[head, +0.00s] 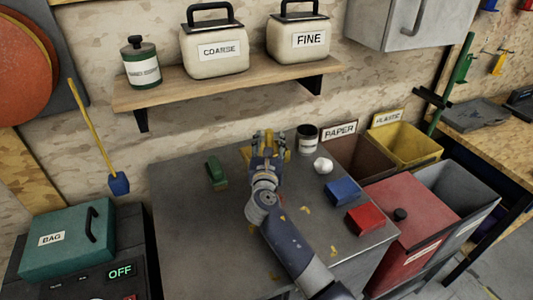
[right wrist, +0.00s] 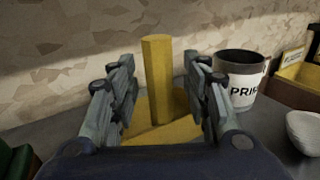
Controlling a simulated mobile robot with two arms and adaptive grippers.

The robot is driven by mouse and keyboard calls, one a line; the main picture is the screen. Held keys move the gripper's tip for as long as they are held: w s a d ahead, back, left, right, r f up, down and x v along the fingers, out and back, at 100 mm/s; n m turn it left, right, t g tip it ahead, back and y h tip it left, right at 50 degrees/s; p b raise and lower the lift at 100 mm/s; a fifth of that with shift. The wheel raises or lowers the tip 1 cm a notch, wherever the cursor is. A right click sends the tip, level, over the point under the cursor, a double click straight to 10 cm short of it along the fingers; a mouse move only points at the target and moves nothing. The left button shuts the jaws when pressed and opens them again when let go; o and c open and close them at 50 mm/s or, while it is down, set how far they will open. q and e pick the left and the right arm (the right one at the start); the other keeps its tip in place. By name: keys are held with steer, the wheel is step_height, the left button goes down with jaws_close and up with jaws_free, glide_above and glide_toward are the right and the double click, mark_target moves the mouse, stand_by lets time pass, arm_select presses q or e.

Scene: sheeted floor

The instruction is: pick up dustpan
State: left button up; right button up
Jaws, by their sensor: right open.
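The yellow dustpan (head: 246,154) sits near the back edge of the grey metal table, mostly hidden behind my right gripper (head: 269,142) in the head view. In the right wrist view its upright yellow handle (right wrist: 157,80) stands between my two fingers, with the flat yellow pan (right wrist: 150,130) below and behind. My right gripper is open, with one finger on each side of the handle. I see a gap between the handle and each finger. My left gripper is not in view.
A green brush-like object (head: 216,172) lies left of the dustpan. A dark cup with a white label (head: 307,139) stands to the right, near a white lump (head: 323,165). A wooden shelf (head: 165,98) hangs above.

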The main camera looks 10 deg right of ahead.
steer(key=shift+c, duration=0.6)
jaws_close()
steer(key=shift+r, duration=0.1)
